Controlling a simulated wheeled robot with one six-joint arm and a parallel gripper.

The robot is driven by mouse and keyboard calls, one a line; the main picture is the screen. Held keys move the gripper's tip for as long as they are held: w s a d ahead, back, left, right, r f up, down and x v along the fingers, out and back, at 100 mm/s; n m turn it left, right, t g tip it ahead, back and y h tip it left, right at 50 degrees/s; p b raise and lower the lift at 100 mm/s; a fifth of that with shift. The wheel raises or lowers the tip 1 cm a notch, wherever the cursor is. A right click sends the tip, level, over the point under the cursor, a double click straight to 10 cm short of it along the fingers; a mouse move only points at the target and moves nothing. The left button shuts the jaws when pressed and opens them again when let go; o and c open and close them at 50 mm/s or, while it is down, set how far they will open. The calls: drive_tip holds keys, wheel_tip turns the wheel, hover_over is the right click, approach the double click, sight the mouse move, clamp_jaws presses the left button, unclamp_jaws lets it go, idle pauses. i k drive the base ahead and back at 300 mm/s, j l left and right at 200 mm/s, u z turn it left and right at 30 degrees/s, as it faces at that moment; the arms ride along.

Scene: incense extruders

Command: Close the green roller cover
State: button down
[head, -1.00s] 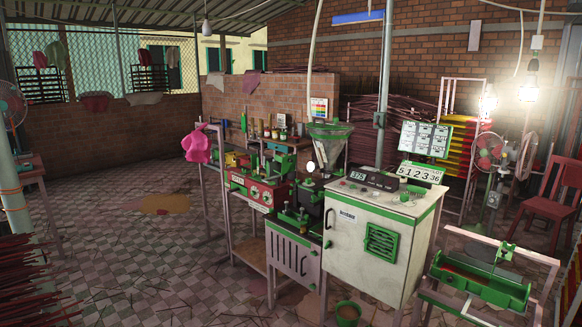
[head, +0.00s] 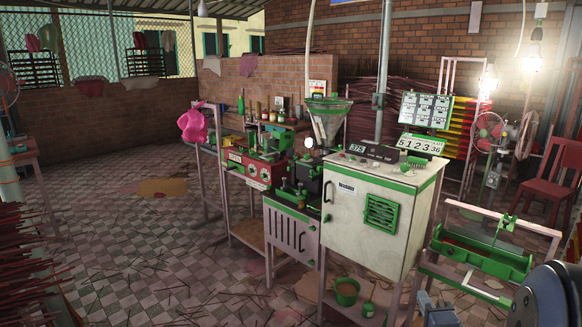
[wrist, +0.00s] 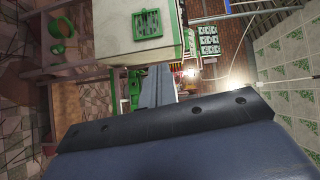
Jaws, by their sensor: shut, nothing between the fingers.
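I cannot tell for sure which part is the green roller cover. The red machine (head: 249,172), left of the middle in the head view, has green parts (head: 268,146) standing on its top. The lower machine (head: 292,235) beside it also has green parts (head: 292,197) on top. Both are small in view, so open or shut does not show. My gripper (wrist: 158,72) is shut and empty in the wrist view, its grey fingers pointing away past the white cabinet. It is far to the right of both machines.
The white cabinet (head: 372,230) with green edges stands between my arm and the machines. A green trough on a stand (head: 485,262) is at the right, close to my arm. The tiled floor (head: 150,250) at left is largely open.

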sight(286, 139)
drive_tip(key=i+j, duration=0.15)
drive_tip(key=i, duration=0.35)
drive_tip(key=i+j, duration=0.2)
drive_tip(key=i, duration=0.3)
drive_tip(key=i+j, duration=0.15)
drive_tip(key=i, duration=0.4)
drive_tip(key=i+j, duration=0.2)
drive_tip(key=i, duration=0.3)
drive_tip(key=i+j, duration=0.15)
drive_tip(key=i, duration=0.35)
drive_tip(key=i+j, duration=0.15)
drive_tip(key=i, duration=0.35)
drive_tip(key=i+j, duration=0.2)
drive_tip(key=i, duration=0.35)
